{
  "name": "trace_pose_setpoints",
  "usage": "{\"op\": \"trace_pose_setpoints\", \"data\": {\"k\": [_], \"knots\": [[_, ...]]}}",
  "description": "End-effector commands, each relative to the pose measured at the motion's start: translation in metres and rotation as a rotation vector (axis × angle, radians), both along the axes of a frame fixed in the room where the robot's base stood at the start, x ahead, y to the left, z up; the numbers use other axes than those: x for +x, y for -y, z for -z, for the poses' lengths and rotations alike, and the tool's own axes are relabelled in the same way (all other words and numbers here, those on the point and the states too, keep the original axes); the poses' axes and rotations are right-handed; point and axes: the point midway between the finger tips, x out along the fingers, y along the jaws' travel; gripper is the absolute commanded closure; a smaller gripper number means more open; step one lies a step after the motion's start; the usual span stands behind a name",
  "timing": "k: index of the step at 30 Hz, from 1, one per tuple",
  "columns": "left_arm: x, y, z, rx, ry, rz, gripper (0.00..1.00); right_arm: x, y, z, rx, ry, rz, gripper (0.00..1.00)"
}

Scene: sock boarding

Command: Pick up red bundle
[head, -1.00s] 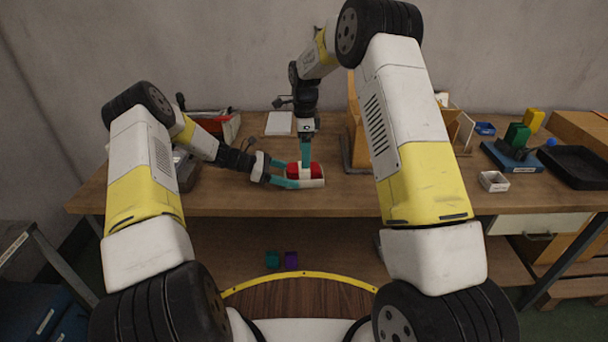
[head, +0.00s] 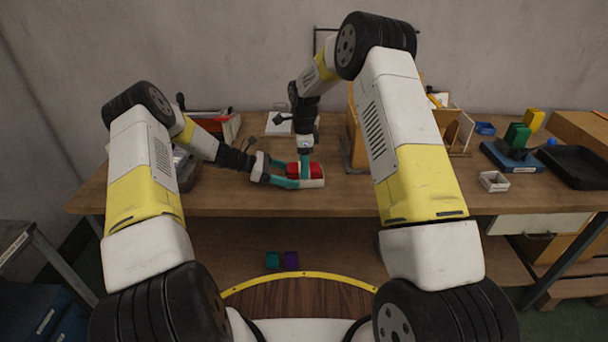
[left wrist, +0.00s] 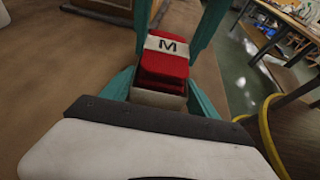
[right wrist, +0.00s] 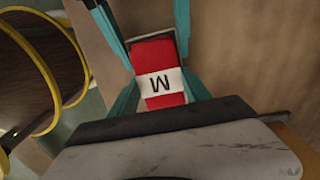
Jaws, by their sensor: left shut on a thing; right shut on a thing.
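The red bundle (head: 315,170) has a white band marked with a black letter. It sits in a small white box (head: 316,183) near the table's front edge. It also shows between teal fingers in the left wrist view (left wrist: 163,66) and the right wrist view (right wrist: 155,55). My left gripper (head: 290,182) reaches in from the left, low over the table, and is shut on the white box. My right gripper (head: 305,168) points down from above and is shut on the red bundle. The fingers hide part of the bundle and box.
The wooden table (head: 240,202) is clear in front of the box. A wooden stand (head: 356,140) rises to the right. A small white box (head: 494,181), a blue base with green and yellow pieces (head: 513,156) and a black tray (head: 578,166) lie farther right.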

Motion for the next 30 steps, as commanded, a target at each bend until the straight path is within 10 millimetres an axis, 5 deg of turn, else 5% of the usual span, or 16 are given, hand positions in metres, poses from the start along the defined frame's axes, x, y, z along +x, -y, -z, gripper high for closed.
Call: {"op": "trace_pose_setpoints", "data": {"k": [3,14,30], "knots": [[0.0,0.0,0.0,0.0,0.0,0.0,0.7,0.0,0.0,0.0,0.0,0.0,0.0,1.0],[0.0,0.0,0.0,0.0,0.0,0.0,0.7,0.001,0.0,-0.008,0.0,0.003,0.0,1.0],[0.0,0.0,0.0,0.0,0.0,0.0,0.7,0.0,0.0,-0.097,-0.001,0.002,-0.001,1.0]]}}
